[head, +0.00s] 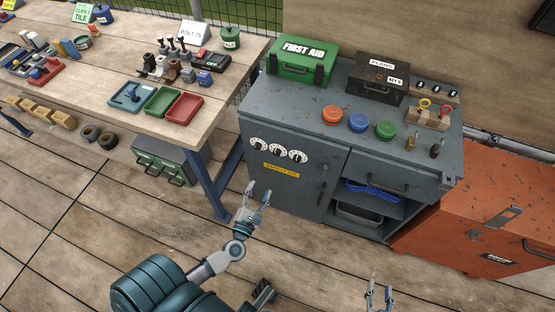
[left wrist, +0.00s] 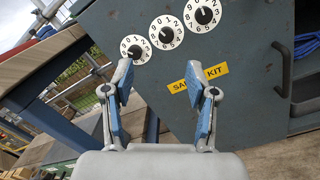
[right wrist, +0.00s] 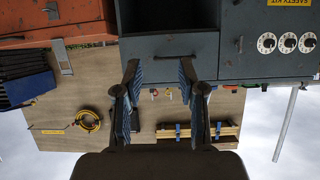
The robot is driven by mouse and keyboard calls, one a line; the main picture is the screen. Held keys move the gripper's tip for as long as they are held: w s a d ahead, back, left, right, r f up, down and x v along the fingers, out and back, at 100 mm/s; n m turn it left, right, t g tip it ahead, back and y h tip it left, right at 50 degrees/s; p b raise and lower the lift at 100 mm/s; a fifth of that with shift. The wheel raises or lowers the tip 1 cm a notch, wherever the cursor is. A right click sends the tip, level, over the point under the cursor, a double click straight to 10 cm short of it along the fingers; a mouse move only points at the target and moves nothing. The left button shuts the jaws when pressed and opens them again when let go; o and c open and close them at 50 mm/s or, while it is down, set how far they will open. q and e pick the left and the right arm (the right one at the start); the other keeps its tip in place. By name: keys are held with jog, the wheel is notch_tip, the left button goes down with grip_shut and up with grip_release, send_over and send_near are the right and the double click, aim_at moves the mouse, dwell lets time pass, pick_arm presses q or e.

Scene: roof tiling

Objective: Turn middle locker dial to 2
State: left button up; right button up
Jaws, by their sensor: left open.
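The middle locker dial (head: 280,152) is a round white face with numbers and a black knob, between two like dials on the front of the grey locker (head: 310,185). The middle dial also shows in the left wrist view (left wrist: 167,32) and, upside down, in the right wrist view (right wrist: 287,43). I cannot tell which number its knob points to. My left gripper (head: 258,197) is open and empty, below the dials and apart from them; its fingers also show in the left wrist view (left wrist: 168,85). My right gripper (right wrist: 158,72) is open and empty, low in front of the locker.
The left dial (head: 258,144) and right dial (head: 298,156) sit close beside the middle one. A yellow label (head: 281,171) is below them. A workbench (head: 215,75) stands to the left and an orange chest (head: 490,215) to the right. The space before the dials looks clear.

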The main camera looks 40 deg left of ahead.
pick_arm(q)
jog(key=s+f+n, duration=0.1)
jog(key=f+n, duration=0.1)
jog(key=n, duration=0.2)
send_near(276, 155)
jog(key=shift+n+g, duration=0.4)
jog(key=x, duration=0.2)
jog(key=b+x, duration=0.1)
jog(key=x, duration=0.5)
jog(key=shift+r+b, duration=0.35)
jog(key=shift+b, duration=0.05)
jog(key=shift+w, duration=0.4)
jog(key=shift+r, duration=0.1)
grip_shut()
pick_arm(e)
notch_tip(276, 155, up, 6)
jog(key=w+a+t+y, duration=0.1)
jog(key=w+t, duration=0.1)
jog(key=t, duration=0.3)
jog(key=shift+w+a+r, duration=0.2)
jog(key=shift+w+a, duration=0.1)
